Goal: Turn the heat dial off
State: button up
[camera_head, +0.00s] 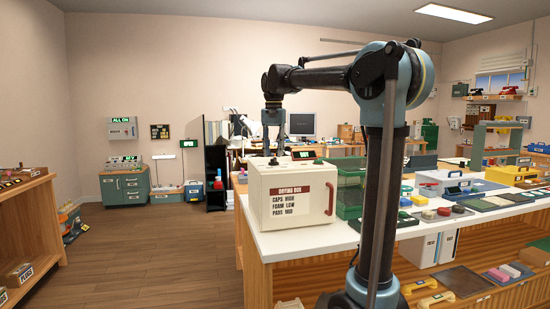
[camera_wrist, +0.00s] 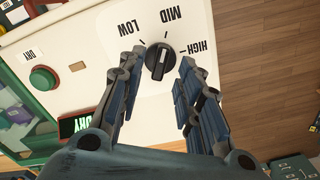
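The heat dial is a round black knob (camera_wrist: 159,62) with a white line, on the cream face of the drying box (camera_wrist: 90,80). LOW, MID and HIGH are printed around it, upside down in the wrist view. The white line runs nearly upright in the picture, with one end roughly toward MID. My gripper (camera_wrist: 158,72) is open, one finger on each side of the dial; I cannot tell whether they touch it.
A green button (camera_wrist: 42,78) and a small lit display (camera_wrist: 84,124) share the dial's face. A green crate (camera_head: 349,190) stands close to the right of the box on the white counter (camera_head: 300,233). Wooden floor (camera_head: 165,245) lies open to the left.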

jog(key=shift+f, duration=1.1)
jog(key=shift+c, duration=0.6)
grip_shut()
